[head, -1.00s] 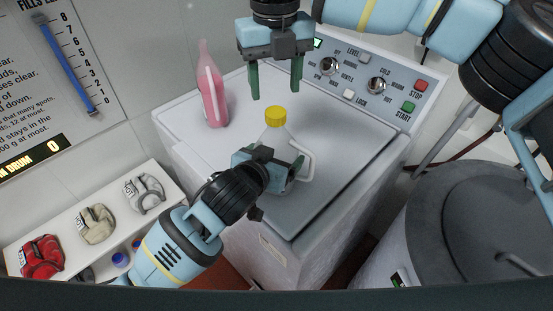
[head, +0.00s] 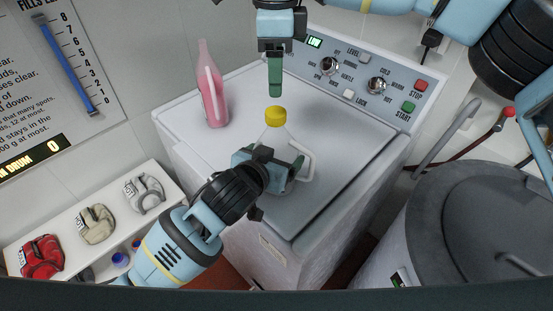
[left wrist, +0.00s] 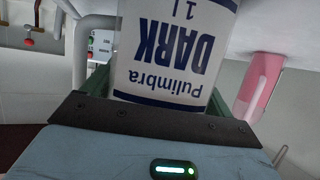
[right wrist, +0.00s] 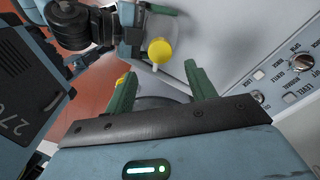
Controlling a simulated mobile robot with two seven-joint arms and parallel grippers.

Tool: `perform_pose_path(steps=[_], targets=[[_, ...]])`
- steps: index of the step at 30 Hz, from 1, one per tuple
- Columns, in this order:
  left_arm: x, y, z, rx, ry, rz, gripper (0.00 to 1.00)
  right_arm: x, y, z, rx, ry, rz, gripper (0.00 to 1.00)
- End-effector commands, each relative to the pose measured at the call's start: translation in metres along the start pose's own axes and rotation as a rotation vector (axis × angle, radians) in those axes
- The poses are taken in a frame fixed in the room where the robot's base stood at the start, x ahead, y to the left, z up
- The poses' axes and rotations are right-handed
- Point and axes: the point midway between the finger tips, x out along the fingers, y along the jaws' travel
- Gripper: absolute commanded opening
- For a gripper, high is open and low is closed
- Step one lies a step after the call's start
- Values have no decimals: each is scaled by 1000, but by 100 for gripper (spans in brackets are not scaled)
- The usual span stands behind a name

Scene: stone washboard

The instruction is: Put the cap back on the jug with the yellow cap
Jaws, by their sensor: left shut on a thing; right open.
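The white jug (head: 276,140) stands on the machine's white top, with its handle to the right. The yellow cap (head: 275,116) shows at the top of its neck; I cannot tell how firmly it sits. My left gripper (head: 277,170) is shut on the jug's body and hides much of it. The left wrist view shows the jug's label (left wrist: 172,55) upside down between the fingers. My right gripper (head: 275,92) is open and empty, pointing down just above the cap. In the right wrist view the cap (right wrist: 159,50) appears between and beyond the fingertips.
A pink bottle (head: 211,90) stands on the machine top, left of the jug. The control panel (head: 365,75) with knobs and buttons is behind. A grey round-lidded drum (head: 490,230) stands at right. A white shelf (head: 75,215) with several folded cloths is at left.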

Motion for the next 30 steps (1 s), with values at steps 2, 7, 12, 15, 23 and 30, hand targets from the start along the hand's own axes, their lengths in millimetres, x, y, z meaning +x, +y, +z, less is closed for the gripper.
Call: perform_pose_path(steps=[2,7,12,15,23,30], targets=[[0,0,0,0,0,0,22,0,0,0,-5,0,0,55],[0,0,0,0,0,0,22,0,0,0,-4,0,0,55],[0,0,0,0,1,0,22,4,0,0,-3,1,0,55],[0,0,0,0,0,0,22,12,0,0,-3,2,1,55],[0,0,0,0,0,0,22,50,0,-1,-2,2,2,55],[0,0,0,0,0,0,22,74,0,0,-2,0,1,55]])
